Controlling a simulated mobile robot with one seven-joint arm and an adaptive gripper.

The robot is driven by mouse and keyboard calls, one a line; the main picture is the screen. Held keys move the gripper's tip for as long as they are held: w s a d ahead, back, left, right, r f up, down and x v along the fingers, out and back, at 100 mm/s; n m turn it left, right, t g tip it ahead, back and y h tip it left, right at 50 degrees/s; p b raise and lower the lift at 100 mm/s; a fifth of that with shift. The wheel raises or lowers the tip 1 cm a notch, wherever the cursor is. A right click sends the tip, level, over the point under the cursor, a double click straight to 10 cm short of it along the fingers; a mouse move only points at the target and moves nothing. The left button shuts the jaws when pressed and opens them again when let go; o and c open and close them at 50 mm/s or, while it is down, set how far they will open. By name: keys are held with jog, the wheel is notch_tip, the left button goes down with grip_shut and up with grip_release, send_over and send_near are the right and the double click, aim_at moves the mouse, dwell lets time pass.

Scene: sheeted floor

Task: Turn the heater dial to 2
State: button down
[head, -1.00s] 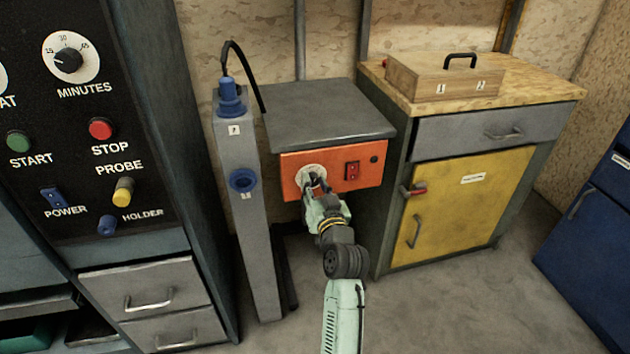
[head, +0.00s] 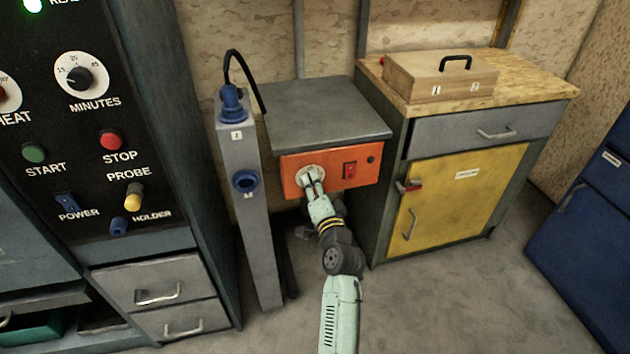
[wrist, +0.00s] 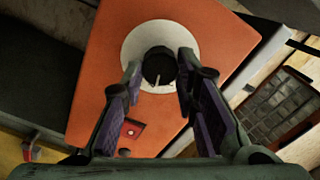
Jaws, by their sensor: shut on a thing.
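The heater is a grey-topped box with an orange front panel (head: 326,175). Its dial is a black knob (wrist: 159,68) with a pale pointer mark, on a round white plate (head: 308,176). In the wrist view the mark points toward the bottom of the picture. My gripper (head: 313,182) is at the dial, and the wrist view shows its purple-padded fingers (wrist: 160,76) on either side of the knob, shut on it. The fingers hide part of the dial in the head view. No numbers on the plate can be read.
A red switch (head: 350,170) sits right of the dial on the same panel. A grey post (head: 244,215) with blue fittings stands close on the left. A yellow-door cabinet (head: 466,190) stands right. A control panel (head: 95,220) fills the far left.

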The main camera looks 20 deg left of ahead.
jog(key=shift+m, duration=0.5)
jog(key=c, duration=1.2)
grip_release()
jog(key=shift+c, duration=0.2)
jog(key=shift+s+d, duration=0.1)
jog(key=v, duration=1.1)
jog(key=shift+s+d, duration=0.2)
jog(key=shift+s, duration=0.1)
